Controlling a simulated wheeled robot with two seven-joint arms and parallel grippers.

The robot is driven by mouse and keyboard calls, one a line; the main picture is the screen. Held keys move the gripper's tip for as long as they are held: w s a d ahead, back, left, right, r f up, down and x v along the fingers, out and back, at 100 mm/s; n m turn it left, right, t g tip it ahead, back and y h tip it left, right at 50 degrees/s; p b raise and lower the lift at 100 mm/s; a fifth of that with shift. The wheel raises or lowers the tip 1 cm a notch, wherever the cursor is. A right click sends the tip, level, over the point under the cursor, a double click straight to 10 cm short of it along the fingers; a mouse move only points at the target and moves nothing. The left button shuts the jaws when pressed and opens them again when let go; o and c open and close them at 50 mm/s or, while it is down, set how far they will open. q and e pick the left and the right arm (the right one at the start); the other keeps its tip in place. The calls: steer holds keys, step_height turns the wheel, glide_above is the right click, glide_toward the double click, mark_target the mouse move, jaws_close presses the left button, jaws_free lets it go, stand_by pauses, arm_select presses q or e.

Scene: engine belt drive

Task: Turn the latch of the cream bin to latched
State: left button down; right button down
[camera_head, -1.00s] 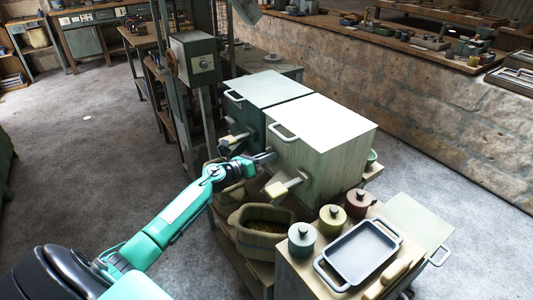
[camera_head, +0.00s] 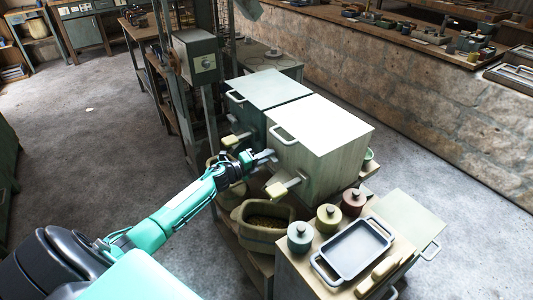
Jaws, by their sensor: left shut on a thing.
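The cream bin (camera_head: 337,157) has a pale lid and a loop handle (camera_head: 283,135) along its front edge. A lever with a cream block end (camera_head: 281,187) sticks out low on its front. My left gripper (camera_head: 264,158) is shut at the upper left of the bin's front face, below the lid. It is shut on a small part there, which looks like the latch. The fingers hide most of that part, so its angle cannot be told. My right gripper is not in view.
A green bin (camera_head: 265,90) stands close against the cream bin's left side, with a similar lever (camera_head: 235,138). Below are an open olive pot (camera_head: 250,236), lidded jars (camera_head: 328,217) and a grey tray (camera_head: 356,248) on a stand. Floor to the left is free.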

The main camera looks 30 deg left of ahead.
arm_select(q)
steer(key=shift+f+n+p, duration=0.1)
steer(key=shift+n+p, duration=0.45)
steer(key=shift+n, duration=0.75)
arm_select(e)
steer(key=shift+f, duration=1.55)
arm_select(q)
steer(key=c, duration=1.4)
jaws_free()
steer(key=shift+s+a, duration=0.1)
steer(key=shift+s, duration=0.05)
steer(key=shift+v, duration=6.8)
steer(key=shift+f, duration=0.1)
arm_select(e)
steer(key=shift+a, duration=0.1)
